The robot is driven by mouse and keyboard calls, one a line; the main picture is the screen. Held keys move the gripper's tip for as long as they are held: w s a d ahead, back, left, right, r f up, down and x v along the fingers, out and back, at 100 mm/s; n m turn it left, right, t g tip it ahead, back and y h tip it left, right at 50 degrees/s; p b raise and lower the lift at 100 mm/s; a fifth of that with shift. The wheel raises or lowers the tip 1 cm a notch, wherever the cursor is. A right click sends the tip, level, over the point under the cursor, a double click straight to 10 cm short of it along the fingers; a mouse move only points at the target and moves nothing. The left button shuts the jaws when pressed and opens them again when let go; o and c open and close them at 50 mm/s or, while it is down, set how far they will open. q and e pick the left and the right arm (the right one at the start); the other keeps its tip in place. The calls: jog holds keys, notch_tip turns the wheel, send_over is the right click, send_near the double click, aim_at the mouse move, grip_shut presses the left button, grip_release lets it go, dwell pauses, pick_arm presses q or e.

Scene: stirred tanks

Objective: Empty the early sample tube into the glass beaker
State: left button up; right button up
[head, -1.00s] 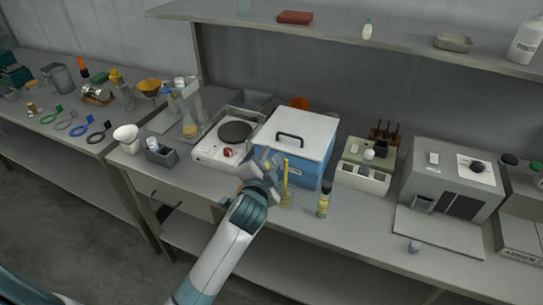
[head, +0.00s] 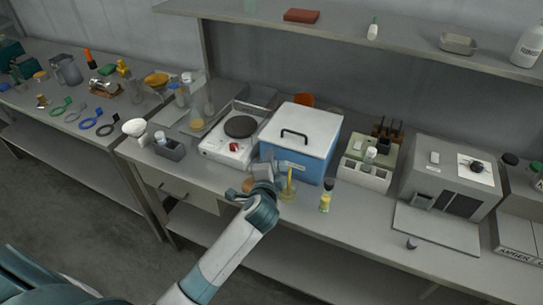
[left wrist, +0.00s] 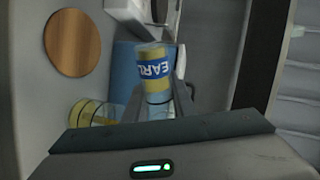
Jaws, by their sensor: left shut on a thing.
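In the left wrist view my left gripper (left wrist: 158,108) is shut on the early sample tube (left wrist: 152,72), which has yellow contents and a blue label reading "EARL". In the head view my left gripper (head: 264,172) is at the bench's front, before the blue box; the tube is not clearly made out there. A clear glass vessel with yellow in it, apparently the glass beaker (head: 288,195), stands just right of the gripper. A thin yellow upright shape rises above it; I cannot tell what it is. A clear vessel with yellow (left wrist: 88,113) also shows in the left wrist view. My right gripper is out of view.
The blue box with a white lid (head: 303,139) stands close behind the gripper. A hotplate (head: 231,148) is to its left. A small yellow-labelled bottle (head: 325,197) stands right of the beaker. A round wooden disc (left wrist: 72,43) lies near the gripper.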

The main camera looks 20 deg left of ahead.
pick_arm(q)
jog(key=shift+d+r+m+y+p, duration=0.1)
jog(key=shift+r+m+y+p, duration=0.3)
jog(key=shift+m+p, duration=0.55)
jog(key=shift+r+m+y+p, duration=0.2)
jog(key=shift+r+m+p, duration=0.25)
jog(key=shift+p, duration=1)
grip_shut()
jog(key=shift+r+m+g+y+p, duration=0.3)
jog(key=shift+m+p, duration=0.3)
jog(key=shift+p, duration=0.3)
jog(key=shift+f, duration=0.1)
